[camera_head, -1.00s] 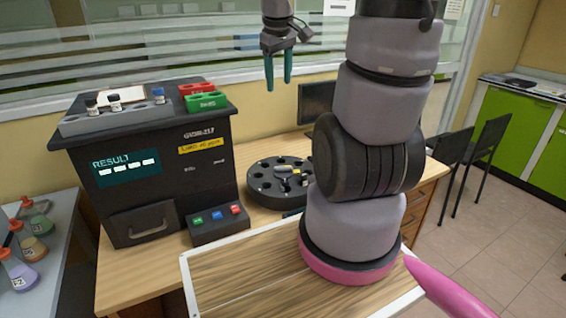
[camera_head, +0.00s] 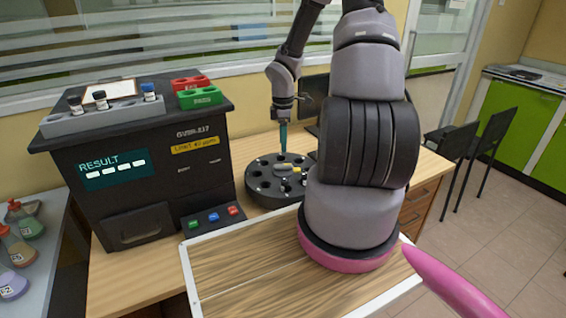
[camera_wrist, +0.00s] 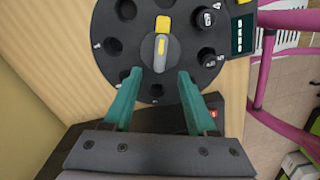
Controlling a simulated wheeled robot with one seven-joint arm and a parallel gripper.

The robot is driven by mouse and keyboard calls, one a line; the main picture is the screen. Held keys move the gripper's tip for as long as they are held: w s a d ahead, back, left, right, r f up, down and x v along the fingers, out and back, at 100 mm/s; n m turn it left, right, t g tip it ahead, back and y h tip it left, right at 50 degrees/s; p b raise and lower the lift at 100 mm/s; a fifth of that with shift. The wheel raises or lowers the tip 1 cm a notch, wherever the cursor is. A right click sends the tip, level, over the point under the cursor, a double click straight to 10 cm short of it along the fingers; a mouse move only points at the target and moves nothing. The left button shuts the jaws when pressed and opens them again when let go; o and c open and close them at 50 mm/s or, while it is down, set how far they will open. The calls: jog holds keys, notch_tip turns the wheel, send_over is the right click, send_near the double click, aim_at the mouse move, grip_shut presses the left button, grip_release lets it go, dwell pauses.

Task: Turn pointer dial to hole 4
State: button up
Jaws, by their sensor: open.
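The black round dial (camera_head: 268,197) with a ring of holes sits on the wooden desk beside the analyzer. Its pointer (camera_wrist: 161,46), a grey bar with yellow parts, lies across the hub, yellow end toward the top of the wrist view. A number that looks like 4 is by the upper vial; other labels are small. My gripper (camera_wrist: 160,74) is open, teal fingers pointing down over the dial. The pointer's near end shows between the fingertips; I cannot tell whether they touch it.
The black analyzer (camera_head: 150,180) with a RESULT screen stands left, carrying a grey vial rack (camera_head: 105,118) and red and green racks (camera_head: 200,97). A small button box (camera_head: 212,219) is in front. A small display (camera_wrist: 243,35) adjoins the dial. Flasks stand far left.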

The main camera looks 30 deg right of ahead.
aim_at(283, 165)
notch_tip(283, 165, down, 9)
dwell(0.3)
grip_shut()
